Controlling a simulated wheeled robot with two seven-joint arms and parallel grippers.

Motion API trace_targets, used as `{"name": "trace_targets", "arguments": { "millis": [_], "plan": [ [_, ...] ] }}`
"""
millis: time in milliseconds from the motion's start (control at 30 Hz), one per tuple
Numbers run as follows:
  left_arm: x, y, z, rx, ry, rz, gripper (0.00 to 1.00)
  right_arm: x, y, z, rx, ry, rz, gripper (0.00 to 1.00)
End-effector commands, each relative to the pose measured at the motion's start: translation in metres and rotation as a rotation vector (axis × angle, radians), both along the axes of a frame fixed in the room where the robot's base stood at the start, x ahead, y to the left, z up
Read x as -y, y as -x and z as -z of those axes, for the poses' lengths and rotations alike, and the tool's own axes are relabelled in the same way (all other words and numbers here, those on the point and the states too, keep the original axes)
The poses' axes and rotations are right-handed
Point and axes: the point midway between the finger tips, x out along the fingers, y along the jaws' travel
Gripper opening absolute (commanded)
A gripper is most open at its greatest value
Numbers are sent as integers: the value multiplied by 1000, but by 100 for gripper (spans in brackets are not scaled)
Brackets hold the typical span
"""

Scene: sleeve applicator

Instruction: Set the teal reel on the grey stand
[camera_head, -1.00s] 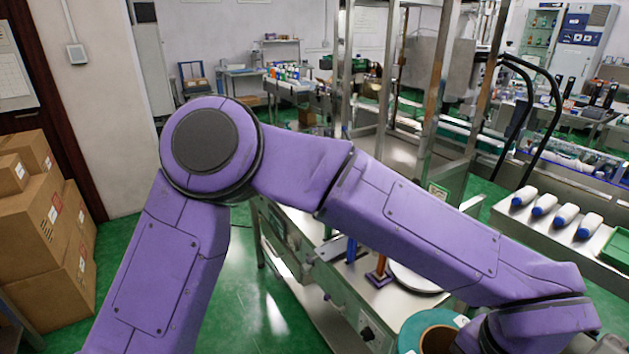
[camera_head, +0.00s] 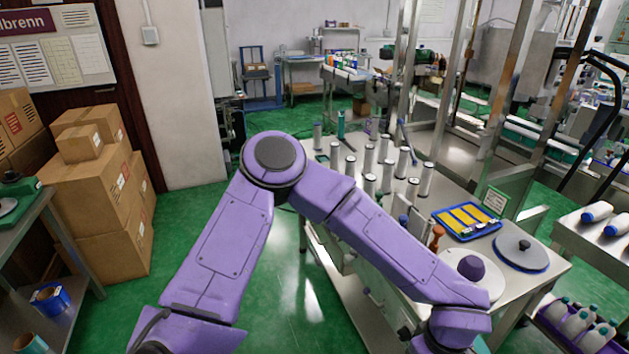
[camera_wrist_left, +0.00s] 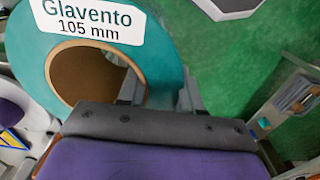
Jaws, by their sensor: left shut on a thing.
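The teal reel (camera_wrist_left: 170,60) fills the upper left of the left wrist view, with a brown core and a white label reading "Glavento 105 mm". My left gripper (camera_wrist_left: 160,92) is shut on the reel near its core. In the head view my purple left arm reaches right and down, and its gripper and the reel are below the frame. A grey disc with a black knob (camera_head: 521,251) sits on a blue-rimmed base on the steel table. I cannot tell whether this is the grey stand. My right gripper is not in view.
The steel table (camera_head: 515,297) also holds several upright rollers, a blue tray with yellow strips (camera_head: 467,221) and a white disc with a purple cone (camera_head: 469,268). Cartons (camera_head: 105,190) stand at left. A shelved bench (camera_head: 70,325) holds small reels. Green floor lies between.

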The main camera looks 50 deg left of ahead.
Motion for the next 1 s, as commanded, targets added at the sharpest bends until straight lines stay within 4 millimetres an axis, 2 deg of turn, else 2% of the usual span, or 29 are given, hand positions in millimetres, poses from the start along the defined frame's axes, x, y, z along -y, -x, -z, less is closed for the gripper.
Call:
{"name": "trace_targets", "arguments": {
  "millis": [200,400,767,1000],
  "plan": [
    [-37,-14,45,5,3,516,0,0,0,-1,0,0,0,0],
    [-62,-22,76,4,2,878,0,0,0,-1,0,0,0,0],
    [-85,-31,104,7,2,1210,0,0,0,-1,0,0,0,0],
    [-83,-31,104,6,-1,1221,0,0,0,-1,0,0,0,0]
  ]
}}
